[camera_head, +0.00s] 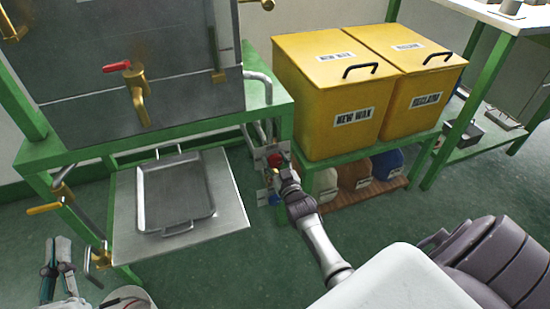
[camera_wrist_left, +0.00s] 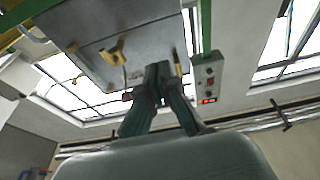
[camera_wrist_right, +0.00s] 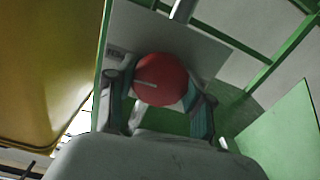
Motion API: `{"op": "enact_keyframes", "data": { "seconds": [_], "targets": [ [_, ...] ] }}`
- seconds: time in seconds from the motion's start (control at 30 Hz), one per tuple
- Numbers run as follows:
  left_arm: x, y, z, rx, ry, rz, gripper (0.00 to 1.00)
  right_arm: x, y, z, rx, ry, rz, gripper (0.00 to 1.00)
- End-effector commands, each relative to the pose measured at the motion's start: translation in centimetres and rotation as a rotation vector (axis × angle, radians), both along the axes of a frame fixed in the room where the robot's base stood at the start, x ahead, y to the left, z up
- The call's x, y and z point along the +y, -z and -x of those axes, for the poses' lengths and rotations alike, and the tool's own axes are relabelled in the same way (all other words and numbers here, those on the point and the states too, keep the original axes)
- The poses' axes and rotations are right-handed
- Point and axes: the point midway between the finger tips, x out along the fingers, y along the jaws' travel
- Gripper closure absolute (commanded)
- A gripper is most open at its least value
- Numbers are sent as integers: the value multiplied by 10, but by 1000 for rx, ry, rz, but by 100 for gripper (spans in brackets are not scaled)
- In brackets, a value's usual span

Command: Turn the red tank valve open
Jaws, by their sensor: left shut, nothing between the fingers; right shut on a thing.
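A round red knob (camera_wrist_right: 160,80) with a pale label sits on a grey plate (camera_wrist_right: 195,45) in the right wrist view. My right gripper (camera_wrist_right: 160,95) is shut on this red knob, one finger on each side. In the head view the red knob (camera_head: 276,160) shows on the small panel beside the tank stand, with my right gripper (camera_head: 284,177) at it. The grey tank (camera_head: 85,100) carries a brass tap with a red lever handle (camera_head: 117,66). My left gripper (camera_head: 56,262) is shut and empty at lower left, and its closed fingers show in the left wrist view (camera_wrist_left: 157,75).
A metal tray (camera_head: 172,224) lies on a plate below the tap. A brass valve with a yellow handle (camera_head: 44,208) is at left. Yellow bins (camera_head: 345,140) stand on a green stand to the right. Green floor is open in front.

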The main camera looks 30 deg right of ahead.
Motion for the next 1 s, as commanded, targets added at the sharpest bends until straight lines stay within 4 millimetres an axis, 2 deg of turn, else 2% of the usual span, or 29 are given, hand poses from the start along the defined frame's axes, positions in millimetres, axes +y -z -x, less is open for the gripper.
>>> {"op": "enact_keyframes", "data": {
  "seconds": [0.3,0.77,0.8,0.93,1.0],
  "targets": [
    [2,23,-4,136,-8,-37,100,0,2,1,-18,0,-95,83],
    [3,27,-4,155,-9,-42,100,0,3,1,-20,1,-110,83],
    [3,27,-4,155,-9,-42,100,0,3,1,-20,1,-110,46],
    [3,27,-4,154,-10,-42,100,0,2,1,-22,0,-109,25],
    [3,27,-4,154,-9,-42,100,0,2,1,-23,0,-109,22]
  ]
}}
